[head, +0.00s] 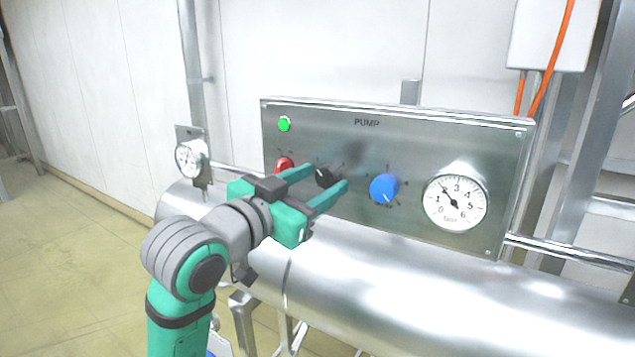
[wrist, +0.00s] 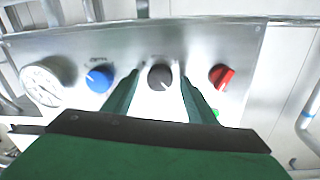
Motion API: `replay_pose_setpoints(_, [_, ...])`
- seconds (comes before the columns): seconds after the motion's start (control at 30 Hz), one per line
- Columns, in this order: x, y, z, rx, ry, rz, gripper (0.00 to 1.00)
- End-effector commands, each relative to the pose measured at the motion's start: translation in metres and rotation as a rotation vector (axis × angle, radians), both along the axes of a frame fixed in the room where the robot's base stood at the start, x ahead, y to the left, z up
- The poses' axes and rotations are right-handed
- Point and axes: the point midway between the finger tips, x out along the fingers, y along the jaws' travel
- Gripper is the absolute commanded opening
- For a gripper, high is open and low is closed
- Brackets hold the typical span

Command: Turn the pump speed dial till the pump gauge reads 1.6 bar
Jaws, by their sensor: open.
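A steel panel marked PUMP carries three dials: red (head: 284,165), black (head: 325,177) and blue (head: 384,187). Their small labels are too blurred to tell which is for pump speed. The pump gauge (head: 455,204) sits at the panel's right; its needle points up and left, near the 2, a little on the 1 side. My gripper (head: 328,175) is open, with one finger on each side of the black dial. In the wrist view the black dial (wrist: 160,77) lies between the fingertips (wrist: 160,80) with gaps beside it, and its pointer tilts to the lower right.
A green lamp (head: 284,124) is lit at the panel's upper left. A second gauge (head: 189,158) stands on a post left of the panel. A large steel pipe (head: 400,275) runs below the panel. The red dial (wrist: 221,76) is close beside one finger.

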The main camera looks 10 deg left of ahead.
Motion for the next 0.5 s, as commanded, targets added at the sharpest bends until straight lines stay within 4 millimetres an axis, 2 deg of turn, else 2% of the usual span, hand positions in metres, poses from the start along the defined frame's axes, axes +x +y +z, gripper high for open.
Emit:
replay_pose_setpoints(0.23, [0.0008, -0.0004, 0.0001, 0.0, 0.0, 0.0, 0.52])
replay_pose_setpoints(0.27, [0.0008, -0.0004, 0.0001, 0.0, 0.0, 0.0, 0.49])
replay_pose_setpoints(0.4, [0.0007, -0.0004, 0.0, 0.0, 0.0, 0.0, 0.16])
replay_pose_setpoints(0.43, [0.0007, -0.0004, 0.0, 0.0, 0.0, 0.0, 0.1])
replay_pose_setpoints(0.5, [0.0005, -0.0005, 0.0, 0.0, 0.0, -0.001, 0.11])
